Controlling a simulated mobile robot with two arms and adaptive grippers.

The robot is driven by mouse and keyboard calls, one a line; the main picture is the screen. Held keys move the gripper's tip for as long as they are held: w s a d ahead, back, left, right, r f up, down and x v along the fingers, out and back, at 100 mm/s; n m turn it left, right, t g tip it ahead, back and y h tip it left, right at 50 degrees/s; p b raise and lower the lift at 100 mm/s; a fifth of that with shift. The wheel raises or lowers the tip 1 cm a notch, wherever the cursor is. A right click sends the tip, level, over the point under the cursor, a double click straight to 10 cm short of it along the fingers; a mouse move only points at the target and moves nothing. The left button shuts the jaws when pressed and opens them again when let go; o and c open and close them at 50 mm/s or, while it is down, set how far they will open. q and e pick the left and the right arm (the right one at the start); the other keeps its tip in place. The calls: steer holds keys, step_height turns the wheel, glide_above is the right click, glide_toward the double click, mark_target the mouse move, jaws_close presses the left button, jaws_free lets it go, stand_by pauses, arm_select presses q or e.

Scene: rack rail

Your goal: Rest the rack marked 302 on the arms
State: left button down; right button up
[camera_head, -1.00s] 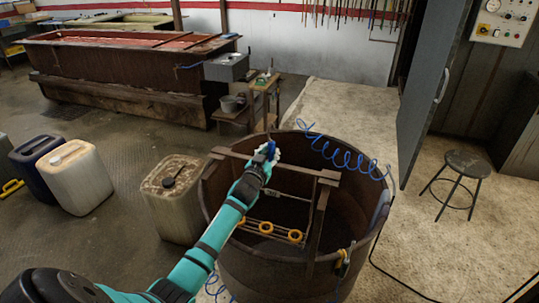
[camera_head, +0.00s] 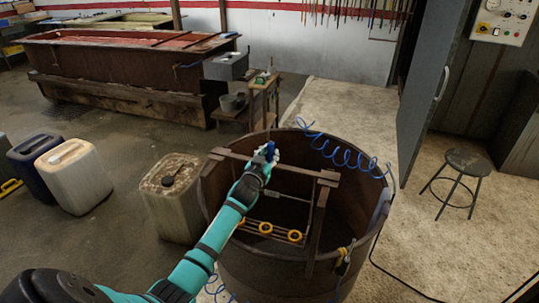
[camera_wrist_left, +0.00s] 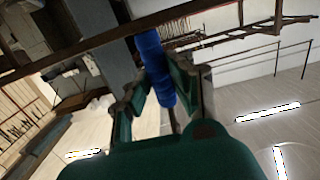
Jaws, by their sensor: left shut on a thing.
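My left gripper (camera_head: 267,156) is at the brown crossbar (camera_head: 305,171) over the round tank. It is shut on a blue cylindrical grip (camera_head: 271,150), which shows between the fingers in the left wrist view (camera_wrist_left: 153,62). A thin metal rack (camera_head: 290,197) hangs below, inside the tank, with yellow rings (camera_head: 295,236) near its bottom. My forearm hides part of it. I cannot read a 302 mark. A brown arm (camera_head: 318,220) runs from the crossbar's right end towards the near rim. My right gripper is not in view.
The rusty round tank (camera_head: 270,268) has a blue coiled hose (camera_head: 345,158) at its far rim. Canisters (camera_head: 172,205) stand left of it. A stool (camera_head: 467,165) stands right. Pale floor (camera_head: 430,240) is clear between tank and stool.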

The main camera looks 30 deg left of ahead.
arm_select(q)
steer(key=c, duration=1.1)
jaws_free()
steer(key=shift+o, duration=0.4)
steer(key=shift+f, duration=0.3)
steer(key=shift+o, duration=1)
steer(key=shift+r, duration=0.1)
